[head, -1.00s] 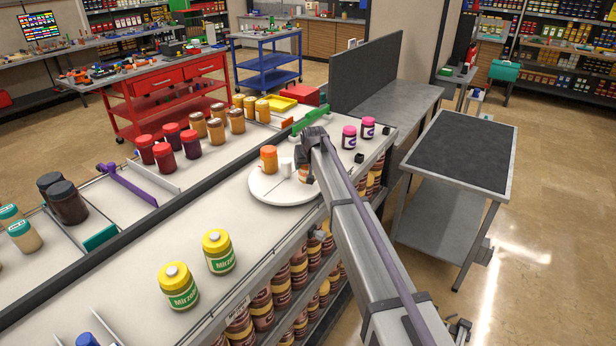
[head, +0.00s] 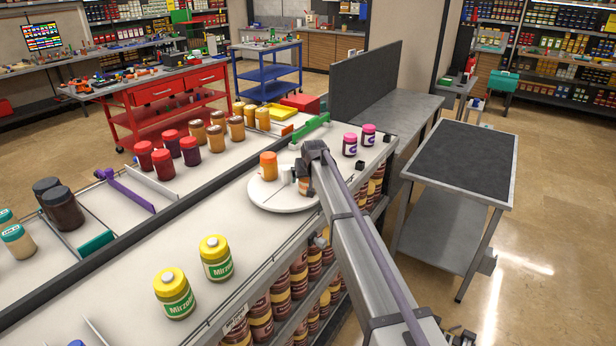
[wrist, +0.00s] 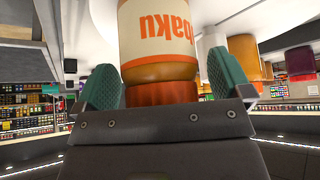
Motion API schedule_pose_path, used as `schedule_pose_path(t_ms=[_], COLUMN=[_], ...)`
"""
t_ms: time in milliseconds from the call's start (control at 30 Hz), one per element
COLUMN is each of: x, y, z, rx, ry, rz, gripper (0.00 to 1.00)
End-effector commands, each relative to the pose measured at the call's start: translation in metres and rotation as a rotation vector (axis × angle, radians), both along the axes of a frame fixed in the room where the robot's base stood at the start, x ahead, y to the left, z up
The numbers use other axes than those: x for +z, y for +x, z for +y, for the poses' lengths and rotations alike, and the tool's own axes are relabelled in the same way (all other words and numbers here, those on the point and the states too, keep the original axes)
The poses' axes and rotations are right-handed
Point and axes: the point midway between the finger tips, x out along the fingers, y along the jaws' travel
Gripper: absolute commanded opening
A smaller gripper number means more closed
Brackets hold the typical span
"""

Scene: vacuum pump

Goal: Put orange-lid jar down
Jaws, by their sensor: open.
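A jar with an orange lid (wrist: 161,95) and a cream label with orange letters (wrist: 158,42) fills the middle of the wrist view, appearing upside down. It stands between the two teal finger pads of my gripper (wrist: 160,92), with narrow gaps beside the lid. My gripper is open around it. In the head view the jar (head: 304,187) shows partly behind my arm, at the right side of the round white turntable (head: 283,204). Another orange jar (head: 268,166) stands on the turntable's left part. My arm hides much of the gripper.
Two yellow-lid jars (head: 216,258) stand at the front of the counter. Two pink-lid jars (head: 350,144) stand right of the gripper, near a green divider (head: 311,129). Red-lid jars (head: 163,164) and amber jars (head: 216,138) stand behind the dark rail. The counter left of the turntable is clear.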

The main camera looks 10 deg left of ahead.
Motion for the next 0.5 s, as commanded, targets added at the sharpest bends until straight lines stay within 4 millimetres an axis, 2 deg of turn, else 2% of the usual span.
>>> schedule_pose_path(t_ms=[167, 500], x=[0.019, 0.096], y=[-0.007, -0.052], z=[-0.002, -0.016], rx=[0.0, 0.0], ry=[0.0, 0.0], rz=[0.0, 0.0], gripper=[0.97, 0.97])
